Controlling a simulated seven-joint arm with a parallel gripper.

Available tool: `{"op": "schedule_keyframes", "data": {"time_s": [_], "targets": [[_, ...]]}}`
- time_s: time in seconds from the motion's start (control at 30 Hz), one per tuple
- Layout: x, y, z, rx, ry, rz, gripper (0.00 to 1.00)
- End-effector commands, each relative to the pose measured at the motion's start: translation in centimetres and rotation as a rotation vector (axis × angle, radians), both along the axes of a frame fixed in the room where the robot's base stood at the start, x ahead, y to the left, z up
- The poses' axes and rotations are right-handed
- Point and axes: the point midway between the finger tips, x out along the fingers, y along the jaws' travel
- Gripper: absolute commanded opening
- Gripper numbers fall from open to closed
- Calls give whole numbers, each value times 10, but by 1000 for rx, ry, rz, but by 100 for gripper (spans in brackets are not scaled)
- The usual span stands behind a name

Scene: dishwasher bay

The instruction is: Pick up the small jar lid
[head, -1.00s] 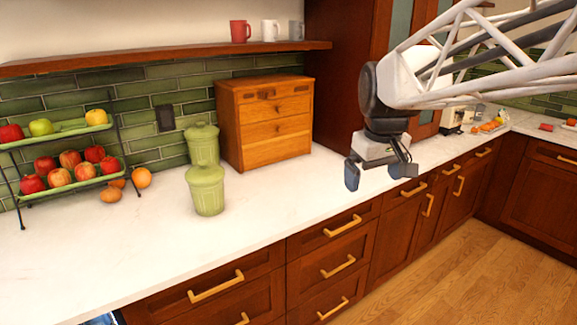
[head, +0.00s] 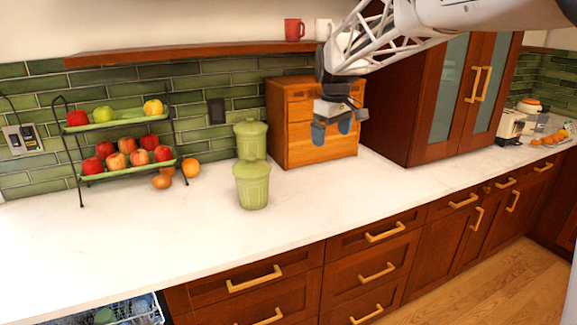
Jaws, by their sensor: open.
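Two lidded green jars stand on the white counter, one in front of the other. The front jar (head: 253,192) has a green lid (head: 252,168) on top. The rear jar (head: 250,148) also has a green lid (head: 250,127) on top. I cannot tell for certain which lid is the small one. My gripper (head: 332,132) is open and empty, with its fingers pointing down. It is to the right of both jars, above the counter, and appears in front of the wooden drawer box. It touches neither jar.
The wooden drawer box (head: 305,146) stands right of the rear jar. A two-tier fruit rack (head: 80,160) stands to the left, with loose orange fruit beside it. A shelf (head: 190,52) with mugs runs above. The counter (head: 150,235) in front is clear. An open dishwasher rack (head: 130,312) shows at bottom left.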

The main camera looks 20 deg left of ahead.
Motion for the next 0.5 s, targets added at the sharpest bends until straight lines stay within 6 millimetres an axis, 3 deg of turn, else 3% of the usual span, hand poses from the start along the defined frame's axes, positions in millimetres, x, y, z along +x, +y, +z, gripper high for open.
{"op": "schedule_keyframes", "data": {"time_s": [0.2,0.5], "targets": [[29,63,-13,-13,13,119,100],[57,152,-34,-30,28,280,100]]}}
